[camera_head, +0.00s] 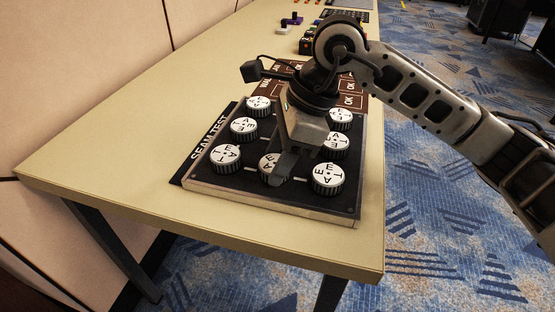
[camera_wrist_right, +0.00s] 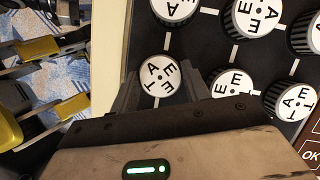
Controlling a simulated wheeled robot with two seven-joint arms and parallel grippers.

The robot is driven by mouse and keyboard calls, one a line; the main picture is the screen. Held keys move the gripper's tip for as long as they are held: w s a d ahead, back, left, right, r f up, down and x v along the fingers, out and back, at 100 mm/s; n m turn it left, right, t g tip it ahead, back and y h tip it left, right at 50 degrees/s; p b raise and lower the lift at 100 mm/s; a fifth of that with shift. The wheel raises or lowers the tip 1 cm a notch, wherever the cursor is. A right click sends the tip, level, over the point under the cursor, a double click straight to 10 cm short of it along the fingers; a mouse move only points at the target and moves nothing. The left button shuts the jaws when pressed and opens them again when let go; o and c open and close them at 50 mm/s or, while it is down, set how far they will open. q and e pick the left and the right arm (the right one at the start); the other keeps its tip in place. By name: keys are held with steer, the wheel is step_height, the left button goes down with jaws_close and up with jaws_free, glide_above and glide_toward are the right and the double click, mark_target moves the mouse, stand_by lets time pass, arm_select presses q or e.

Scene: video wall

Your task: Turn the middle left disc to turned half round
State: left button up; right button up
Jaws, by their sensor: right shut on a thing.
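The disc board (camera_head: 200,187) is a dark panel with round white-faced, black-rimmed discs marked with letters in rows. Its SEAM TEST lettering runs along the left side, so the middle left disc (camera_head: 266,165) is the middle one in the row by the near table edge. My right gripper (camera_head: 283,162) is shut on this disc from above and partly covers it. In the right wrist view the disc's lettered face (camera_wrist_right: 160,75) shows between the two fingers of the gripper (camera_wrist_right: 158,88). The central disc is hidden behind the gripper in the head view. My left gripper is out of view.
Neighbouring discs stand close on both sides, such as the near left one (camera_head: 226,158) and near right one (camera_head: 329,177). Brown OK panels (camera_head: 352,88) lie behind the board. The table's left side (camera_head: 120,145) is clear.

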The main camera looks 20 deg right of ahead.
steer(key=m+t+b, duration=0.1)
steer(key=m, duration=0.2)
steer(key=shift+f+h, duration=0.1)
steer(key=shift+h, duration=0.2)
steer(key=shift+m+t+b, duration=0.3)
steer(key=shift+m+b, duration=0.1)
steer(key=shift+m, duration=0.4)
steer(key=shift+s+m+t+h+b, duration=0.1)
steer(key=shift+m+t+h+b, duration=0.2)
steer(key=shift+m, duration=0.6)
steer(key=shift+a+m+t+b, duration=0.1)
steer(key=shift+m+t+b, duration=0.25)
steer(key=shift+m, duration=0.65)
steer(key=shift+m+h, duration=0.4)
arm_select(q)
steer(key=r, duration=0.1)
steer(key=d+r+t+h, duration=0.1)
steer(key=r+t, duration=0.1)
steer(key=shift+w+d+r, duration=0.15)
steer(key=shift+w, duration=0.2)
arm_select(e)
steer(key=shift+m, duration=0.3)
